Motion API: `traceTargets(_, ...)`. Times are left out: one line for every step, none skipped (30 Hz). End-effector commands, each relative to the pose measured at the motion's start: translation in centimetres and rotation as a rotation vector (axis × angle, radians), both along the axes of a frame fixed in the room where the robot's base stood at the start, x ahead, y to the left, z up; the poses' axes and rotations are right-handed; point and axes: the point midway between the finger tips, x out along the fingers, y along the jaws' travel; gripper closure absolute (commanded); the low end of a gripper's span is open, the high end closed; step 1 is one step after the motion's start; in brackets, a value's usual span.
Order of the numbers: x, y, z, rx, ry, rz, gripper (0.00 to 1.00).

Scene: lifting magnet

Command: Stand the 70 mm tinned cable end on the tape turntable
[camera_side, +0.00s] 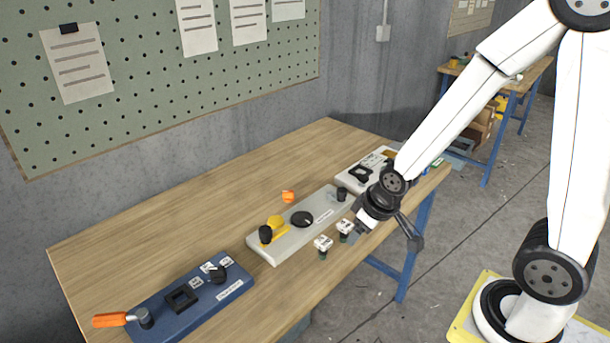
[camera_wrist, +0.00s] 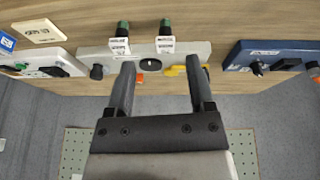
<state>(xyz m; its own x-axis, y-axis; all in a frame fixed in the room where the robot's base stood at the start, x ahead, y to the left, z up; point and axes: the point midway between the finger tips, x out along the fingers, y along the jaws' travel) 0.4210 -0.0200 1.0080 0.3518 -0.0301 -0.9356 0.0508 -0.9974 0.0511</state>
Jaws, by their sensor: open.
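Two small dark green pieces with white printed tags, likely the cable ends, stand side by side at the front edge of a grey plate. In the side view they are the left piece (camera_side: 323,245) and right piece (camera_side: 344,228); the wrist view also shows them (camera_wrist: 123,28) (camera_wrist: 166,27). The tags are too small to read, so I cannot tell which is 70 mm tinned. A black round disc (camera_side: 301,218), likely the tape turntable, sits bare on the plate, also in the wrist view (camera_wrist: 150,65). My gripper (camera_wrist: 160,63) is open and empty, close by the right piece in the side view.
The grey plate (camera_side: 260,246) also carries a yellow part (camera_side: 275,222) and black knobs. A white panel (camera_side: 352,183) lies at the back right. Bare wood (camera_side: 180,235) is free behind.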

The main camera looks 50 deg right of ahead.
Motion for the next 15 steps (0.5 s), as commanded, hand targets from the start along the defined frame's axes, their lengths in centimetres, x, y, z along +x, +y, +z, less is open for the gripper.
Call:
traceTargets(-0.5, 0.5, 0.7, 0.009, 0.020, -0.010, 0.31)
traceTargets(-0.8, 0.7, 1.0, 0.014, 0.035, -0.017, 0.31)
traceTargets(-1.3, 1.0, 1.4, 0.021, 0.055, -0.026, 0.31)
traceTargets(-1.6, 1.2, 1.6, 0.026, 0.069, -0.031, 0.31)
traceTargets(-1.8, 1.4, 1.8, 0.030, 0.080, -0.035, 0.31)
traceTargets(-2.1, 1.6, 2.1, 0.035, 0.094, -0.041, 0.31)
traceTargets(-2.4, 1.7, 2.2, 0.040, 0.103, -0.045, 0.31)
traceTargets(-2.5, 1.8, 2.3, 0.043, 0.109, -0.048, 0.31)
traceTargets(-2.7, 1.9, 2.4, 0.045, 0.117, -0.051, 0.31)
traceTargets(-2.8, 2.0, 2.5, 0.047, 0.121, -0.053, 0.31)
traceTargets(-2.9, 2.0, 2.5, 0.048, 0.125, -0.053, 0.31)
traceTargets(-2.9, 2.1, 2.6, 0.049, 0.128, -0.054, 0.31)
traceTargets(-2.9, 2.1, 2.6, 0.049, 0.129, -0.055, 0.31)
traceTargets(-3.0, 2.1, 2.6, 0.049, 0.129, -0.055, 0.21)
traceTargets(-3.0, 2.1, 2.6, 0.049, 0.129, -0.055, 0.12)
